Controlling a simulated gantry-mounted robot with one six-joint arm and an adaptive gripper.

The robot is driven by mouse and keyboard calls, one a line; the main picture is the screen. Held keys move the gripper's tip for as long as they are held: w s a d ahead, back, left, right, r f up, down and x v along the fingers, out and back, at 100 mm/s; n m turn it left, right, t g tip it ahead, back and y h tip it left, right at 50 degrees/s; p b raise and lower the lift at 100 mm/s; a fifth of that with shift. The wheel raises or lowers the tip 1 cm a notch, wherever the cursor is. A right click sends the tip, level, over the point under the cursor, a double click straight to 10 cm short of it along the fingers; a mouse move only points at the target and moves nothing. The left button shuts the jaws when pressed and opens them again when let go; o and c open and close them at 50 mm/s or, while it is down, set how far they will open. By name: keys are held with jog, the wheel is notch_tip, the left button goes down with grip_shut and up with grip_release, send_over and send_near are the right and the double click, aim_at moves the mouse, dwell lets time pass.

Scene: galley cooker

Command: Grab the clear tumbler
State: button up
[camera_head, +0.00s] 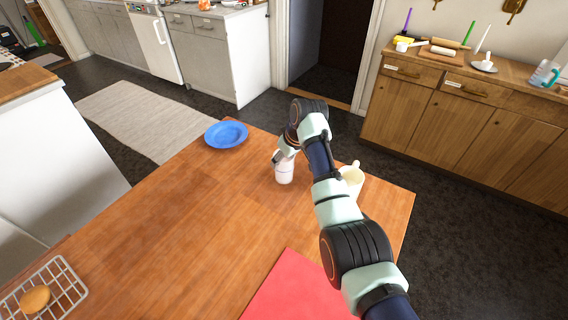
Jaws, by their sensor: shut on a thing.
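A pale, whitish, upright vessel (285,174), which I take to be the clear tumbler, stands at the far part of the wooden table (190,215). My gripper (282,157) reaches down to it from above and is shut on its upper part. The fingers are small in the view, and my wrist hides part of the grip. The vessel's base appears to be at the tabletop; I cannot tell if it is lifted.
A cream mug (351,181) stands right of the vessel, partly behind my arm. A blue plate (226,134) lies to the left. A red mat (295,292) and a wire rack (62,283) with a round tan item are nearer. The table's middle left is clear.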

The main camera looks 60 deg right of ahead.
notch_tip(320, 180, up, 17)
jog(key=p, duration=0.5)
